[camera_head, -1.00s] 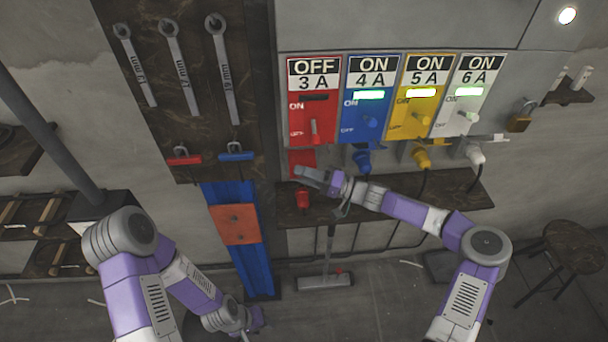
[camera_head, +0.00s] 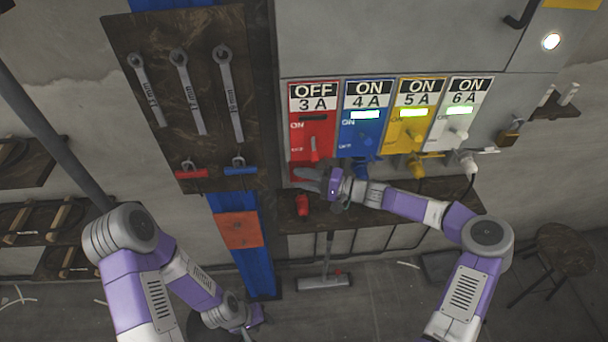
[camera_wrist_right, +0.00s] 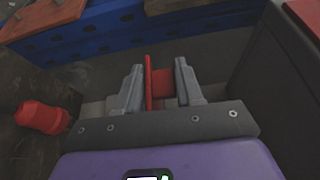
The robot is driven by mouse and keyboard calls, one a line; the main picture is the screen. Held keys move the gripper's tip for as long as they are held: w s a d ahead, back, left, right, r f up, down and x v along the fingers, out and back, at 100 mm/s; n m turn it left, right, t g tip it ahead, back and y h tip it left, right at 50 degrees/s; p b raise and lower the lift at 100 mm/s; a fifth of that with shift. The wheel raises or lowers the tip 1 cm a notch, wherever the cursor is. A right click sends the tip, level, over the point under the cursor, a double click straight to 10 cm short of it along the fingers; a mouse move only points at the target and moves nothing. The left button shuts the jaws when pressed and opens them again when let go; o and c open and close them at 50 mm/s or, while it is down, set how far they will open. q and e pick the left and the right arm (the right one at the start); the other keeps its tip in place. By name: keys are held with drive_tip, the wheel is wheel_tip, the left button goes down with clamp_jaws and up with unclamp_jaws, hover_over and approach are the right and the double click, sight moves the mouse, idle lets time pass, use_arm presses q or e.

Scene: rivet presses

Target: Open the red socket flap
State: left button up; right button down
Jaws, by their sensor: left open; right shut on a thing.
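The red socket's thin red flap (camera_wrist_right: 149,82) stands between the two grey fingers of my right gripper (camera_wrist_right: 160,88) in the right wrist view, edge-on, with a red block beside it. In the head view my right gripper (camera_head: 312,180) is right below the red 3 A switch panel (camera_head: 312,135), which reads OFF. The gripper is shut on the flap and mostly hides it and the socket there. How far the flap is open cannot be told. My left gripper (camera_head: 254,318) is open, low over the floor, away from the panels.
A loose red plug (camera_head: 303,204) rests on the shelf (camera_head: 400,207) below the gripper; it also shows in the right wrist view (camera_wrist_right: 42,117). Blue, yellow (camera_head: 416,166) and white (camera_head: 467,161) plugs sit under their panels, which read ON. Wrenches (camera_head: 186,90) hang at left.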

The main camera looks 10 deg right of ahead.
drive_tip(key=shift+w+r+m+h+p, duration=0.2)
drive_tip(key=shift+r+m+h+p, duration=0.05)
drive_tip(key=shift+r+m+p, duration=0.4)
drive_tip(key=shift+w+r+m+h+p, duration=0.25)
drive_tip(key=shift+r+m+p, duration=0.3)
drive_tip(key=shift+p, duration=0.2)
drive_tip(key=c, duration=0.9)
unclamp_jaws()
drive_tip(key=shift+s+f, duration=0.1)
drive_tip(key=v, duration=0.7)
drive_tip(key=shift+d, duration=0.3)
drive_tip(key=shift+c, duration=0.6)
